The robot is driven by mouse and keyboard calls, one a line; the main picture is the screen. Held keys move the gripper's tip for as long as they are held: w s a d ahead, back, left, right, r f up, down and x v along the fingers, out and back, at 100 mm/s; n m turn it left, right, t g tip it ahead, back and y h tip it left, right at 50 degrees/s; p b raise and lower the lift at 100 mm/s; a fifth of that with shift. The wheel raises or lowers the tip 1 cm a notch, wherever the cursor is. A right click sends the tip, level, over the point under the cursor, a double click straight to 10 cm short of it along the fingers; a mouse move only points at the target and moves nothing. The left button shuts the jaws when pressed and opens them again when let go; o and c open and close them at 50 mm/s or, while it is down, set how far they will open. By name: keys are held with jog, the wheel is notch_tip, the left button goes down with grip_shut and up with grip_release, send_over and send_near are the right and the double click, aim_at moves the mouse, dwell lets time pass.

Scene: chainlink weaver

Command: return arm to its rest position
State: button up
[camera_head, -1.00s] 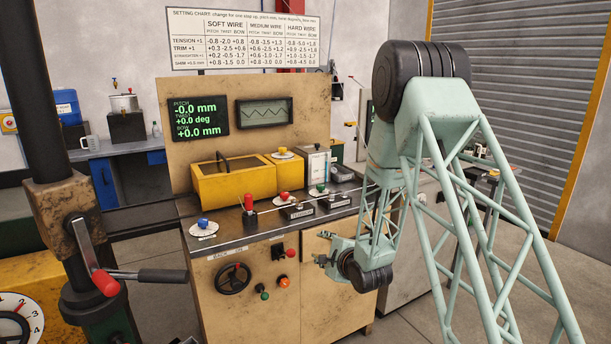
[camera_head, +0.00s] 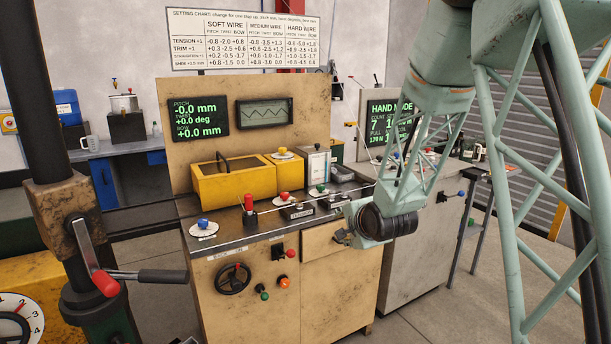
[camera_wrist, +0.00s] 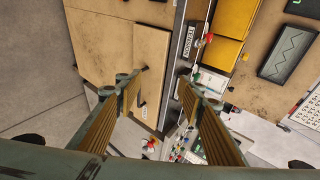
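My gripper shows in the wrist view (camera_wrist: 160,88) with its two ribbed fingers spread apart and nothing between them. In the head view my gripper (camera_head: 343,232) is small and partly hidden, in front of the tan machine cabinet (camera_head: 235,325), near its upper right front. My pale green lattice arm (camera_head: 410,170) comes down from the upper right to it. I cannot tell from the head view how far the gripper is from the cabinet front.
The cabinet top carries a yellow box (camera_head: 235,181), a red-handled lever (camera_head: 249,203) and several coloured knobs. A handwheel (camera_head: 233,279) sticks out of its front. A grey console with a screen (camera_head: 388,130) stands right. A lever post (camera_head: 85,250) stands left. Open floor (camera_head: 440,310) lies front right.

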jog(key=s+d+r+n+g+h, duration=0.1)
jog(key=s+d+r+n, duration=0.15)
jog(key=s+r, duration=0.4)
jog(key=s+d+r+n+g+h, duration=0.1)
jog(key=s+d+r+n, duration=0.15)
jog(key=s, duration=0.75)
jog(key=s+d+r+n+g, duration=0.1)
jog(key=s+d+r+n, duration=0.15)
jog(key=s+r, duration=0.45)
jog(key=s+d+r+n+g, duration=0.1)
jog(key=s+n+g, duration=0.3)
jog(key=s, duration=3.2)
jog(key=shift+s+d+r+n, duration=0.2)
jog(key=shift+d+n, duration=0.1)
jog(key=shift+n, duration=0.95)
jog(key=shift+w, duration=0.1)
